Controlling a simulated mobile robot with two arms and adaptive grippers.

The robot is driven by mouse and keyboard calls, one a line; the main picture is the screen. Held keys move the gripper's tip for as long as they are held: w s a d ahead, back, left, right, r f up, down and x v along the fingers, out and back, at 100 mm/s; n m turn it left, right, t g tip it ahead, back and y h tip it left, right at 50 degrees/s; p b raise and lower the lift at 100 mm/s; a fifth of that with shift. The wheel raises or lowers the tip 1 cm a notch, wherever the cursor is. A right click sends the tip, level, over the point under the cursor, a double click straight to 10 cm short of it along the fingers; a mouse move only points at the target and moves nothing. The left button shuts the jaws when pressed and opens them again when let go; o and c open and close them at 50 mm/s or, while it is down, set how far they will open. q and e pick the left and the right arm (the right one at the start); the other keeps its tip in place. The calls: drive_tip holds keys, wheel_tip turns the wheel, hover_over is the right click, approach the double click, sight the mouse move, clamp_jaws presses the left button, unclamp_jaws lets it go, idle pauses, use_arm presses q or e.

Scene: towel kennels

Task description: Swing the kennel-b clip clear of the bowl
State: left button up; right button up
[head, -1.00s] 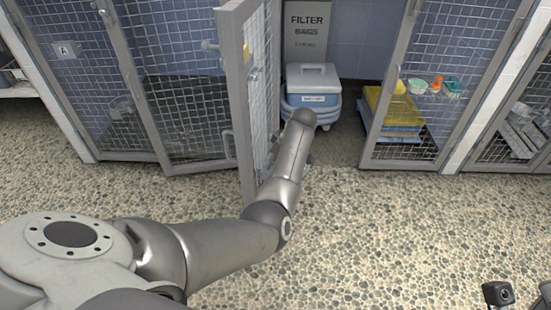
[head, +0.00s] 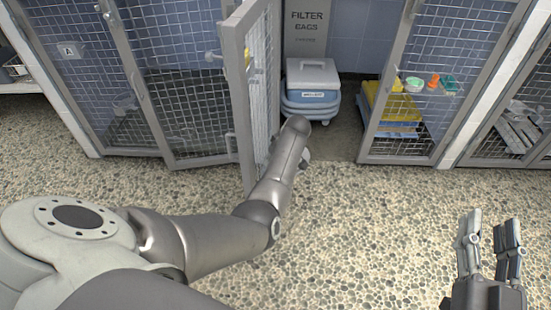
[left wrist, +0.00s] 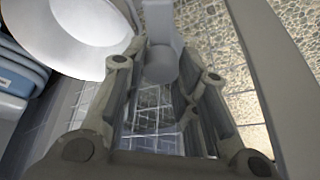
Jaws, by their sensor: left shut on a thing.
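In the left wrist view my left gripper (left wrist: 163,70) is shut on a grey part with a rounded end, which looks like the kennel-b clip (left wrist: 160,35). A pale, shiny round bowl (left wrist: 88,35) is just left of the clip, partly cut off by the top edge. I cannot tell whether clip and bowl touch. In the head view my left arm reaches to the open mesh door (head: 236,100), and its gripper, the clip and the bowl are hidden there. My right gripper (head: 492,228) is open and empty over the floor at lower right.
A blue-grey lidded bin (head: 312,80) stands behind the door before the filter bags box (head: 306,28). The kennel marked A (head: 70,50) is at left. Yellow and blue stacked items (head: 390,105) sit in the right-hand kennel. The pebbled floor (head: 370,235) is clear.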

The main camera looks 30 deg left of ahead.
use_arm(q)
drive_tip(key=shift+s+m+p, duration=0.25)
drive_tip(key=shift+m+p, duration=0.15)
drive_tip(key=shift+p, duration=0.25)
drive_tip(key=shift+f+m+p, duration=0.1)
drive_tip(key=shift+m+p, duration=0.2)
drive_tip(key=shift+p, duration=0.3)
drive_tip(key=shift+m+t+p, duration=0.4)
drive_tip(key=shift+m+p, duration=0.3)
drive_tip(key=shift+p, duration=0.3)
drive_tip(key=shift+f+h, duration=0.15)
drive_tip(key=shift+h, duration=0.15)
use_arm(e)
drive_tip(key=s+d+f+g+h, duration=0.2)
drive_tip(key=s+f+g, duration=0.3)
drive_tip(key=f, duration=0.4)
drive_tip(key=s+d+f+g+h, duration=0.2)
drive_tip(key=s+d+f+g, duration=0.1)
drive_tip(key=s+f+g, duration=0.3)
drive_tip(key=shift+s+d+f+m+g, duration=0.2)
drive_tip(key=shift+d+f+m+g, duration=0.15)
drive_tip(key=shift+f+g, duration=1.2)
drive_tip(key=shift+f+t, duration=0.35)
use_arm(q)
drive_tip(key=o, duration=1)
drive_tip(key=shift+w+r, duration=0.1)
drive_tip(key=shift+r, duration=0.1)
drive_tip(key=shift+v, duration=3.85)
